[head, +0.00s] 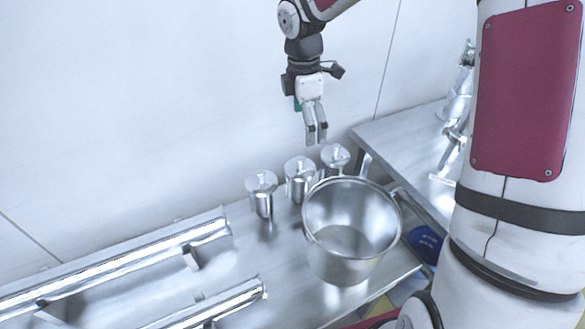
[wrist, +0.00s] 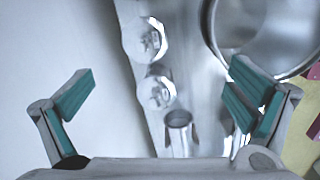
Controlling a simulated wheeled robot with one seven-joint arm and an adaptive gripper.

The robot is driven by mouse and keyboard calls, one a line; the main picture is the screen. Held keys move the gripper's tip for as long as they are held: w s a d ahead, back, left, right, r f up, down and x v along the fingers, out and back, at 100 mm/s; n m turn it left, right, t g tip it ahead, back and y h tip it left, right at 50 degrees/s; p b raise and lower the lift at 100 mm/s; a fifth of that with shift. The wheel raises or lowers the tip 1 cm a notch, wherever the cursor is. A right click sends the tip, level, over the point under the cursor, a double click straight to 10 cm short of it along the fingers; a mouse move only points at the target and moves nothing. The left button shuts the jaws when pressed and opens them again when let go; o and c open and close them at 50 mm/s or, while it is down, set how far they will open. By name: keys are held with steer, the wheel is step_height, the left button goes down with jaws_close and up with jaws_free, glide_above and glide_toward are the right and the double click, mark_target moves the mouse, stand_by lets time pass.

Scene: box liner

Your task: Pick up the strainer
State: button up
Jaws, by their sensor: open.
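I cannot tell for certain which thing is the strainer. A large, deep, round metal vessel (head: 330,262) with a wide open top stands near the right end of the metal table; no holes can be made out in it. Its rim also shows at the upper right of the wrist view (wrist: 213,40). My gripper (head: 316,138) hangs open and empty above the right part of this row. Its teal-padded fingers (wrist: 160,80) are spread wide in the wrist view.
Long metal rails (head: 130,262) lie on the left of the table. A wall (head: 150,100) runs close behind the canisters. A second metal table (head: 400,135) stands at the right. A blue round thing (head: 425,243) lies lower, beyond the table's right end.

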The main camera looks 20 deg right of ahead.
steer(key=n+y, duration=0.1)
steer(key=n, duration=0.1)
glide_above(300, 166)
steer(key=f, duration=0.4)
steer(key=shift+w+d+f+b, duration=0.15)
steer(key=shift+w+f+b, duration=0.15)
steer(key=shift+w+f, duration=0.1)
step_height(300, 166, down, 14)
steer(key=shift+s+r, duration=0.15)
steer(key=c, duration=2.1)
